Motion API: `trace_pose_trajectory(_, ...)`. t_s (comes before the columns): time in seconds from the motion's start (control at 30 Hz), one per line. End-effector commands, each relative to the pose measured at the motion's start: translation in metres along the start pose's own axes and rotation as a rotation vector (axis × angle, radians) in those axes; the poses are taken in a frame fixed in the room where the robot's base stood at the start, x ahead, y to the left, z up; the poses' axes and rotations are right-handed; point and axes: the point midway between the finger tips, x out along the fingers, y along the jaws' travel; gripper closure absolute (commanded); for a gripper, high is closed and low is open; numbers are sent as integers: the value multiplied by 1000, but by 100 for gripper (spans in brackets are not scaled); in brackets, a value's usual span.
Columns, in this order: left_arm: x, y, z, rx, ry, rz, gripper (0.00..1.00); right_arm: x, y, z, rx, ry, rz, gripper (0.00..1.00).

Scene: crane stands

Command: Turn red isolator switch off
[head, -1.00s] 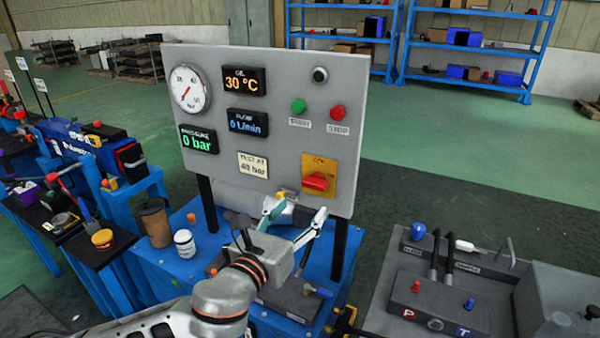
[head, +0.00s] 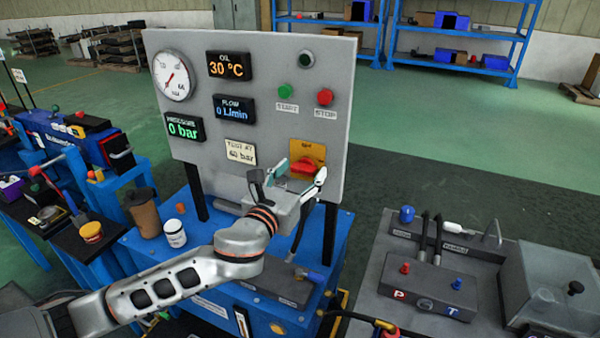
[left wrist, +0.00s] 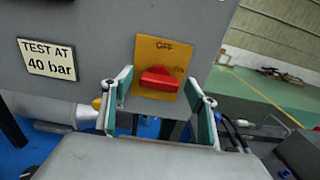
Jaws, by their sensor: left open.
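The red isolator switch (head: 304,166) is a red knob on a yellow plate (head: 315,149) at the lower right of the grey panel. In the left wrist view the red knob (left wrist: 159,79) lies about level across, below the word OFF and left of the word ON on its plate (left wrist: 150,50). My left gripper (head: 300,172) is open in front of the switch. In the left wrist view its two fingers (left wrist: 160,90) stand to the left and right of the knob, apart from it as far as I can tell. My right gripper is not in view.
The panel (head: 230,110) also carries a gauge (head: 171,76), displays, a green START button (head: 286,90) and a red STOP button (head: 325,97). A brown cup (head: 145,215) and white jar (head: 175,233) stand left on the blue bench. A grey station (head: 400,312) stands right.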

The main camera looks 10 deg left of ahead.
Motion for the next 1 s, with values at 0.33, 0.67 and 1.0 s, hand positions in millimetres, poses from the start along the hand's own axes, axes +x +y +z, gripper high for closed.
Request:
trace_pose_trajectory(0.33,0,0,0,-1,0,0,80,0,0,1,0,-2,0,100)
trace_pose_trajectory(0.67,0,1,2,-68,3,1,80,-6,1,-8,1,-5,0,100)
trace_pose_trajectory(1.0,-1,1,2,-330,5,2,80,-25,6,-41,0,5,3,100)
